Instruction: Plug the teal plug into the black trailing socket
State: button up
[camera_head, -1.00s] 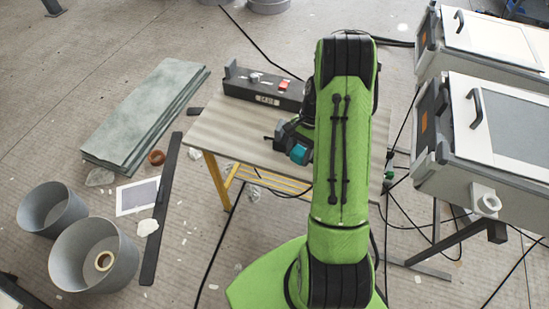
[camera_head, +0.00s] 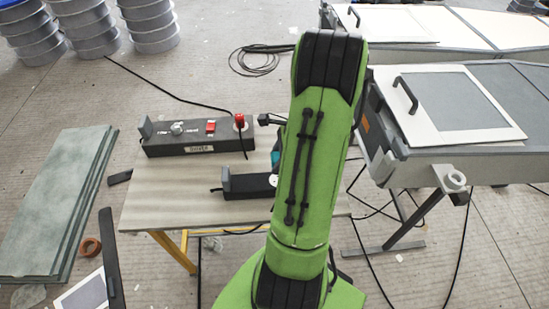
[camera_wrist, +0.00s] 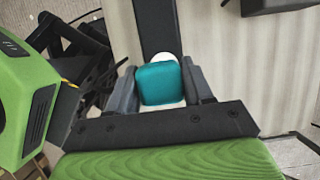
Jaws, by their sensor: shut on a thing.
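The teal plug (camera_wrist: 160,83) is held between the two grey fingers of my gripper (camera_wrist: 158,90) in the wrist view. In the head view only a sliver of the plug (camera_head: 275,157) shows beside my green arm. The black trailing socket (camera_head: 246,186) lies on the table, with a white socket face at its right end, partly hidden by my arm. In the wrist view the black socket body (camera_wrist: 156,28) runs up behind the plug, and its white face shows around the plug's edges. The plug is over the face; I cannot tell whether they touch.
A black switch box (camera_head: 190,140) with a knob, a red switch and a red plug (camera_head: 240,121) sits at the table's back. The table's (camera_head: 160,195) left part is bare. Grey mould cases (camera_head: 455,120) stand to the right. Green-grey sheets (camera_head: 58,200) lie on the floor at left.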

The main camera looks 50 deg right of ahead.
jog(key=shift+w+f+b, duration=0.1)
jog(key=shift+f+b, duration=2.9)
jog(key=shift+r+p, duration=0.15)
jog(key=shift+p, duration=0.8)
jog(key=shift+f+b, duration=0.4)
jog(key=shift+f, duration=0.25)
jog(key=o, duration=1.1)
jog(key=shift+c, duration=0.2)
jog(key=shift+r, duration=0.1)
jog(key=p+v, duration=0.6)
jog(key=v, duration=0.9)
jog(key=shift+r+p, duration=0.3)
